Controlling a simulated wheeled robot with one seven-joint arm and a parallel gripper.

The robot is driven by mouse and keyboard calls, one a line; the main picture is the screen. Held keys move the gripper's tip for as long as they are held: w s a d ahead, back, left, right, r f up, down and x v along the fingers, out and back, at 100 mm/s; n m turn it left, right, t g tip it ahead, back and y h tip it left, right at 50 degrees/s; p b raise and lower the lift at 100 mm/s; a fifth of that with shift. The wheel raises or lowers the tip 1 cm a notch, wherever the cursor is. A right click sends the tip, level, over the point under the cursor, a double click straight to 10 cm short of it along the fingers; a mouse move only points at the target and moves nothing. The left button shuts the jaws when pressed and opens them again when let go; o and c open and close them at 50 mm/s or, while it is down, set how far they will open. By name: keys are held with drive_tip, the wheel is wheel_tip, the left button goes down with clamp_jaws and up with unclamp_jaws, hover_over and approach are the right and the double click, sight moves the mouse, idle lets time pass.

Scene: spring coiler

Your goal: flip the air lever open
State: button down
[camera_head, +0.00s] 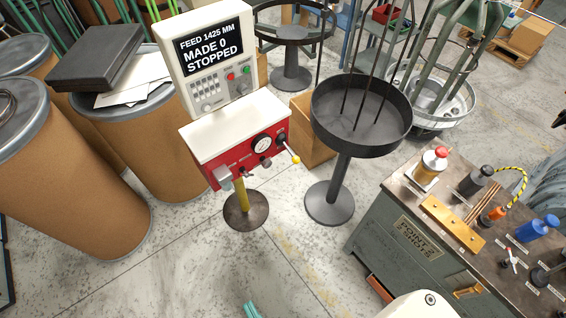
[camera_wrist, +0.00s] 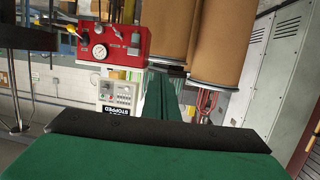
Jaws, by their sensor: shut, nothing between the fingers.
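The red control box (camera_head: 240,155) stands on a yellow post and carries a round gauge (camera_head: 262,145), black knobs and a lever with a yellow knob (camera_head: 294,158) at its right end. The lever sticks out to the lower right. Its label is too small to read, so I cannot tell if it is the air lever. In the wrist view the red box (camera_wrist: 114,42) appears upside down, with the yellow knob (camera_wrist: 73,28) at its left. My gripper (camera_wrist: 160,74) is shut and empty, apart from the box. Its green tip (camera_head: 250,310) shows at the bottom edge of the head view.
A white screen unit (camera_head: 208,55) above the box reads "FEED 1425 MM, MADE 0, STOPPED". A black round bin (camera_head: 362,118) on a pedestal stands right of the lever. Brown drums (camera_head: 70,165) stand left. A tool bench (camera_head: 410,235) is right. Floor before the box is clear.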

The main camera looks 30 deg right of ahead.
drive_tip(key=w+d+f+n+g+h, duration=0.25)
drive_tip(key=w+f+n+g, duration=0.25)
drive_tip(key=w+f+n, duration=0.95)
drive_tip(key=w+d+f+g+h, duration=0.2)
drive_tip(key=w+d+h, duration=0.4)
drive_tip(key=w, duration=0.6)
drive_tip(key=w+d+r+g+h, duration=0.3)
drive_tip(key=w+d+r, duration=0.3)
drive_tip(key=d+r, duration=0.2)
drive_tip(key=shift+w+d+r+n+g, duration=0.2)
drive_tip(key=shift+w+r+n+g, duration=0.15)
drive_tip(key=shift+r+g, duration=0.05)
